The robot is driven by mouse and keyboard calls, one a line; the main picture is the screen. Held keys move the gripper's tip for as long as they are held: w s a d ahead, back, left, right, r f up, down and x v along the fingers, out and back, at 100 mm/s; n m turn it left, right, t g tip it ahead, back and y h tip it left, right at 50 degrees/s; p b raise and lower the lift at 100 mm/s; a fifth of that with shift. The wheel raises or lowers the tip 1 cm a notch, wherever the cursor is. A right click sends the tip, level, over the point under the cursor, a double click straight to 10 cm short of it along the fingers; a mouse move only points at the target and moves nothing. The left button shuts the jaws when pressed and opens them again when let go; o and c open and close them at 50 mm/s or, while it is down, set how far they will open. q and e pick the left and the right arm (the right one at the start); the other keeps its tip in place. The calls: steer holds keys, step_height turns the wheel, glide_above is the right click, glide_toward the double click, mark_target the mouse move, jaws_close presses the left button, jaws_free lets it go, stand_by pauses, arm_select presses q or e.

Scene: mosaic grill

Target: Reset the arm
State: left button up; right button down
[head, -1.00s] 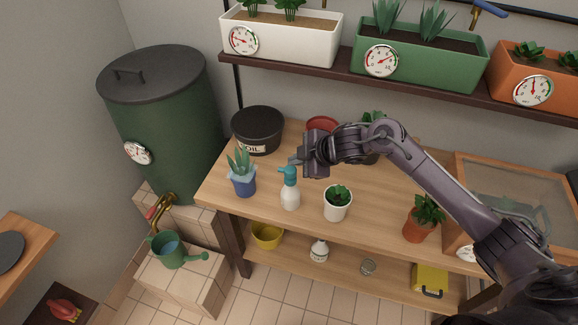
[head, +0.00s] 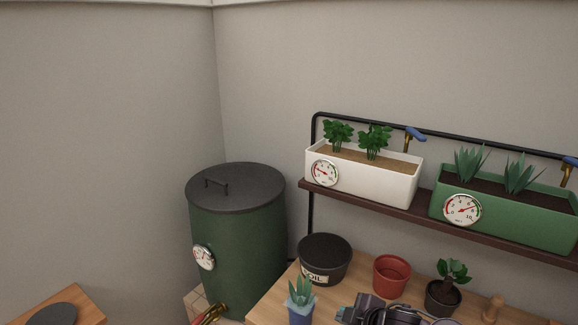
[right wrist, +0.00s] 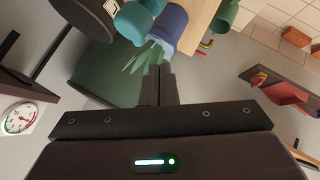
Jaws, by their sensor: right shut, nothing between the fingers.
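My right gripper (head: 342,312) shows at the bottom edge of the head view, above the wooden table and in front of the red pot. In the right wrist view my right gripper's fingers (right wrist: 160,85) are together with nothing between them. The blue pot with a spiky plant (head: 300,308) is left of the gripper in the head view. It also shows just beyond the fingertips in the right wrist view (right wrist: 167,27); I cannot tell the exact gap. Most of my right arm is cut off below the head view. My left gripper is not in view.
A black soil pot (head: 325,262), a red pot (head: 391,276) and a dark potted plant (head: 443,295) stand on the table. A green barrel (head: 240,250) stands left. A shelf (head: 420,213) holds a white planter (head: 375,184) and a green planter (head: 520,223). The upper left is bare wall.

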steer(key=s+d+m+g+h, duration=0.25)
steer(key=s+m, duration=0.35)
steer(key=s, duration=0.6)
steer(key=s+d+m+g+h, duration=0.25)
steer(key=s+m, duration=0.45)
steer(key=s, duration=0.6)
step_height(320, 180, down, 30)
steer(key=g+b, duration=0.1)
steer(key=b, duration=0.2)
steer(key=s+d+f+b, duration=0.1)
steer(key=s+d+f, duration=0.1)
steer(key=s+f, duration=0.8)
steer(key=s+d+f+g, duration=0.1)
steer(key=s+d+f, duration=0.1)
steer(key=s+f, duration=0.8)
step_height(320, 180, down, 3)
steer(key=shift+s+f+n+b, duration=0.1)
steer(key=shift+s+n+b, duration=0.25)
steer(key=shift+n+b, duration=0.05)
